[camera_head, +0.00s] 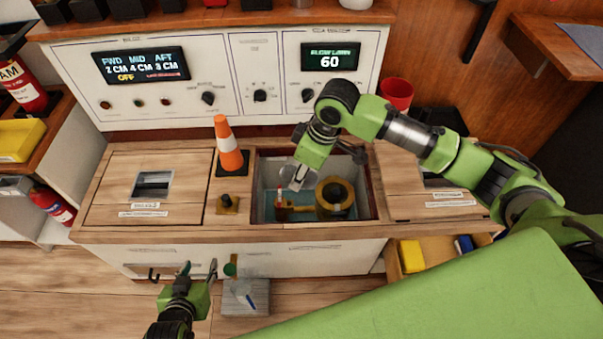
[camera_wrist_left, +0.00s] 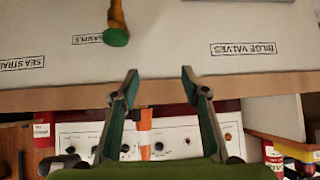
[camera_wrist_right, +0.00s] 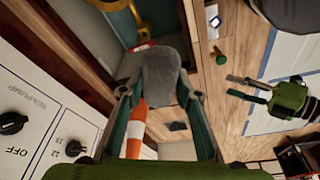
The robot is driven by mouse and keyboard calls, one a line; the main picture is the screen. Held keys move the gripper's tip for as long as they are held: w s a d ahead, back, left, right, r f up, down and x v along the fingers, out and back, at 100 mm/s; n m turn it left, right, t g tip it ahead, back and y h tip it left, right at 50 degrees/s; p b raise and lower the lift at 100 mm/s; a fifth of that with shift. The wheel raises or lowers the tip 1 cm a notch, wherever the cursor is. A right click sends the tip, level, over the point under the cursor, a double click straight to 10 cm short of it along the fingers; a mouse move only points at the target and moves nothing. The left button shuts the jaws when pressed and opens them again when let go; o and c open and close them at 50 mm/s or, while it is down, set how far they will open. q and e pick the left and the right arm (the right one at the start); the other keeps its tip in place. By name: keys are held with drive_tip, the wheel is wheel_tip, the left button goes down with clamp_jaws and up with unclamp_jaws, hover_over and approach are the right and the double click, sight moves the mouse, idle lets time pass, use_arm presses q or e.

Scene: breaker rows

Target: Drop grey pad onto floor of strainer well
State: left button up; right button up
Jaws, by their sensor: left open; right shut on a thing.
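The strainer well (camera_head: 365,200) is an open, pale-lined recess in the middle of the wooden counter. A brass ring fitting (camera_head: 326,190) and brass pipework (camera_head: 300,209) sit inside it. My right gripper (camera_head: 296,178) reaches down over the left part of the well. In the right wrist view the grey pad (camera_wrist_right: 165,75), rounded and speckled, is held between the fingers of my right gripper (camera_wrist_right: 160,92). The pad's height above the well floor is hard to tell. My left gripper (camera_head: 200,272) is open and empty in front of the counter; its spread fingers (camera_wrist_left: 160,82) show in the left wrist view.
An orange-white cone (camera_head: 229,150) stands close to the well's left edge, beside a small brass-based knob (camera_head: 227,204). A red cup (camera_head: 397,93) stands at the back right. A grey block (camera_head: 246,298) lies on the floor. A drawer with a yellow item (camera_head: 411,256) is open.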

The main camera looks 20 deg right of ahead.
sight(303, 187)
drive_tip(key=shift+w+f+n+g+p, duration=0.1)
drive_tip(key=shift+f+n+g+p, duration=0.2)
drive_tip(key=shift+f+n+p, duration=0.65)
use_arm(q)
drive_tip(key=s+a+f+g+y+p, duration=0.1)
drive_tip(key=s+a+f+g, duration=0.1)
drive_tip(key=s+f, duration=0.3)
drive_tip(key=s+a+f+g+p, duration=0.1)
drive_tip(key=s+a+f+g, duration=0.2)
drive_tip(key=s, duration=0.9)
wheel_tip(303, 187, down, 4)
drive_tip(key=shift+s+r+g+y, duration=0.2)
drive_tip(key=shift+s+g+y, duration=0.2)
drive_tip(key=shift+g, duration=0.8)
use_arm(e)
wheel_tip(303, 187, down, 3)
drive_tip(key=n, duration=0.3)
drive_tip(key=shift+d+g+y, duration=0.1)
drive_tip(key=shift+g+y, duration=0.2)
drive_tip(key=shift+y, duration=0.1)
use_arm(q)
drive_tip(key=shift+a+f, duration=0.1)
